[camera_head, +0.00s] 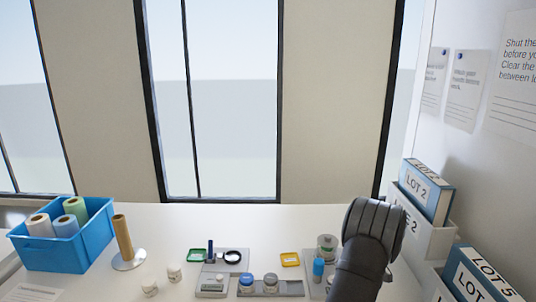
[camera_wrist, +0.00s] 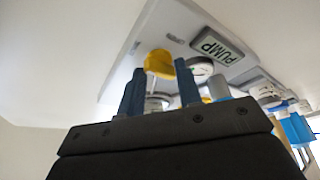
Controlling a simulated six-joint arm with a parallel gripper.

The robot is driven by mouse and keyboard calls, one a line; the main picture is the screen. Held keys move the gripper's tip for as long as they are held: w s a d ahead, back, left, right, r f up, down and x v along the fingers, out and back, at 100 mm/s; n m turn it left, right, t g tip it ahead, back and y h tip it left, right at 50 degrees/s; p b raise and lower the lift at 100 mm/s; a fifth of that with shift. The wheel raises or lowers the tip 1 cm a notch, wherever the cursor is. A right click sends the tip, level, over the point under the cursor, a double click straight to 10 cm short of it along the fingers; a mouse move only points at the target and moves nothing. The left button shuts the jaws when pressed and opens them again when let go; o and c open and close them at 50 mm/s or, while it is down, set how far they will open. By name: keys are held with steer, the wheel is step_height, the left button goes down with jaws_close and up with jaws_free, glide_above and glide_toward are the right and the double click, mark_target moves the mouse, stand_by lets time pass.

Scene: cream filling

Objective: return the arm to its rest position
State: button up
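My arm (camera_head: 365,250) rises dark at the right front of the table in the head view, and my gripper cannot be made out there. In the wrist view my gripper (camera_wrist: 158,78) shows two dark blue fingers standing apart. Between and beyond them I see a yellow item (camera_wrist: 160,62) and a pale round container, which look to be in the background. I see nothing clamped between the fingers. The "PUMP" label (camera_wrist: 217,46) sits on a grey tray beyond the fingers.
A blue bin (camera_head: 62,250) of rolls and a brown roll on a stand (camera_head: 124,245) are at left. Blue-capped jar (camera_head: 246,280), blue bottle (camera_head: 318,268) and yellow dish (camera_head: 290,259) stand near my arm. "LOT 2" box (camera_head: 425,190) is at right.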

steer(key=m, duration=0.2)
steer(key=m+t+h, duration=0.1)
steer(key=m, duration=0.1)
steer(key=shift+s+a, duration=0.15)
steer(key=shift+a, duration=0.05)
stand_by(0.6)
steer(key=r+m, duration=0.1)
steer(key=m, duration=0.1)
steer(key=r+m, duration=0.1)
steer(key=m, duration=0.1)
steer(key=w+r+m, duration=0.1)
steer(key=shift+a+r+m+g, duration=0.2)
steer(key=shift+r+m+g, duration=0.1)
steer(key=shift+m, duration=0.1)
step_height(320, 180, up, 14)
steer(key=m+g+h, duration=0.2)
steer(key=m+g, duration=0.1)
steer(key=m, duration=1.8)
step_height(320, 180, down, 18)
steer(key=shift+r, duration=0.15)
steer(key=shift+c, duration=0.4)
